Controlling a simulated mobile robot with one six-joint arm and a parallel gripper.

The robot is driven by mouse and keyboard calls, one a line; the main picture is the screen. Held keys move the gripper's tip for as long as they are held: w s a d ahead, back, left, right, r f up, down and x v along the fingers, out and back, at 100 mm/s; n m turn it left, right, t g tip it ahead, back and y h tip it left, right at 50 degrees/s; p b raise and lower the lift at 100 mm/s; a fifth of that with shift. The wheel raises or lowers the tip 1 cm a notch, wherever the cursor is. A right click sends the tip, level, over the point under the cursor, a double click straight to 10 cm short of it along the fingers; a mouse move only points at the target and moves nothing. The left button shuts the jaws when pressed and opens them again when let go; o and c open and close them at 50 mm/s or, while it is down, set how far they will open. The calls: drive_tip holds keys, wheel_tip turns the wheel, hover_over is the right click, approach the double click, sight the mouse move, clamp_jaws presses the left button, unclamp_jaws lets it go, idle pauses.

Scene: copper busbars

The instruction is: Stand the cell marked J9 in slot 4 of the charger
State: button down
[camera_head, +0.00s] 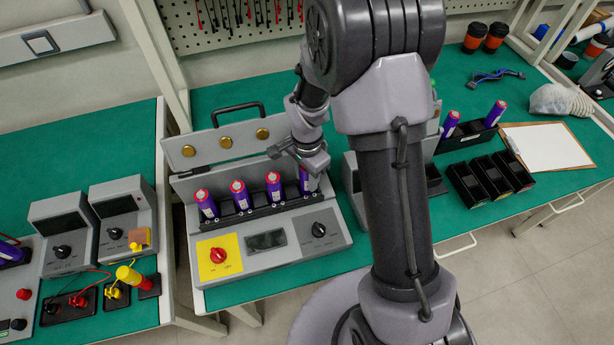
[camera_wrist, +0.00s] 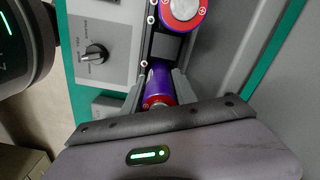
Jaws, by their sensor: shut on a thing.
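The charger (camera_head: 275,263) is a grey case with its lid (camera_head: 182,160) open. Several purple cells with red tops stand upright in its black slot row, such as the leftmost cell (camera_head: 206,205). My gripper (camera_head: 307,172) is shut on the rightmost purple cell (camera_head: 306,188), at the right end of the row. In the wrist view my gripper (camera_wrist: 159,88) has a finger on each side of this held cell (camera_wrist: 158,82), with a neighbouring cell (camera_wrist: 182,10) beyond it. The held cell looks upright; its lower end is hidden, so seating is unclear. No J9 mark is legible.
A red knob on a yellow panel (camera_head: 219,257) and a black knob (camera_head: 318,229) sit on the charger's front. Meters (camera_head: 65,236) stand on the left bench. Black trays (camera_head: 490,178), more cells (camera_head: 450,124) and a clipboard (camera_head: 546,147) lie to the right.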

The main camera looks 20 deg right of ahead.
drive_tip(key=shift+f+b, duration=0.3)
drive_tip(key=shift+b, duration=0.05)
drive_tip(key=shift+f+b, duration=0.25)
drive_tip(key=shift+b, duration=0.1)
idle(0.3)
drive_tip(key=c, duration=0.9)
unclamp_jaws()
wheel_tip(320, 180, up, 6)
drive_tip(key=p, duration=0.4)
drive_tip(key=shift+r+p, duration=0.15)
drive_tip(key=shift+p, duration=0.15)
